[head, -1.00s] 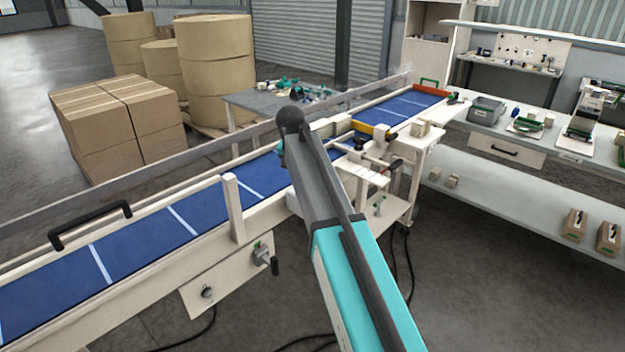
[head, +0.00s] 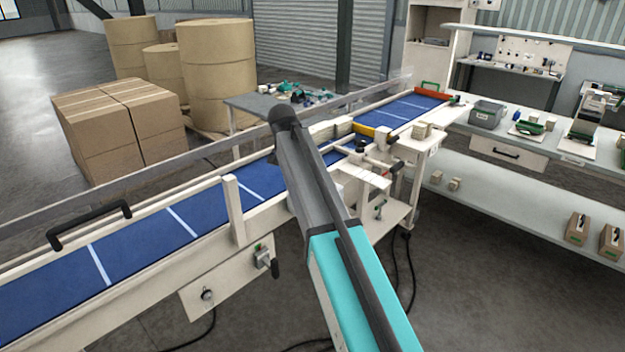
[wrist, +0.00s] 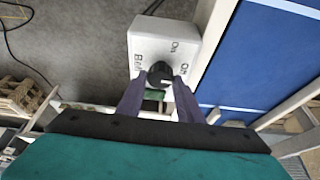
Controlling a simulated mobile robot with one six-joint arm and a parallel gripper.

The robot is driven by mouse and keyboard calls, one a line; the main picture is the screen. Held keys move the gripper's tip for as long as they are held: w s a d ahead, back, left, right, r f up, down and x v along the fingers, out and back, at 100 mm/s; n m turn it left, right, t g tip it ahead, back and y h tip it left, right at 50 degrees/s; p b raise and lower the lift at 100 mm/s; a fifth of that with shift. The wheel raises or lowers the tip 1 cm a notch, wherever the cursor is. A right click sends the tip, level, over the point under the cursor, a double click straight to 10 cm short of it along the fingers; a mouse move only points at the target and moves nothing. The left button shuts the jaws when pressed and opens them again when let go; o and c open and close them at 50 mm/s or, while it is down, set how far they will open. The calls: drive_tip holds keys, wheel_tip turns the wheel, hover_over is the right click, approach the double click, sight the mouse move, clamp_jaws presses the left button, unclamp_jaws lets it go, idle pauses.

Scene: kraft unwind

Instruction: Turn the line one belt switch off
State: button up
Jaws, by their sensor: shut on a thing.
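A white switch box (wrist: 165,42) shows in the wrist view, printed with "Belt", "On" and "Off". A black round knob (wrist: 160,74) sits on its face, near the "Off" lettering. My gripper (wrist: 160,84) is shut on this knob, one dark finger on each side. The fingers cover part of the knob, and I cannot tell which label it points to. In the head view my arm hides the gripper and this switch box.
Cardboard boxes (head: 118,127) and paper rolls (head: 217,75) stand behind. Dark cables lie on the floor.

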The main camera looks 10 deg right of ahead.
drive_tip(key=o, duration=1)
drive_tip(key=shift+w, duration=0.1)
drive_tip(key=shift+a+r, duration=0.1)
drive_tip(key=shift+r, duration=0.05)
drive_tip(key=shift+b+v, duration=1.75)
drive_tip(key=shift+v, duration=5.05)
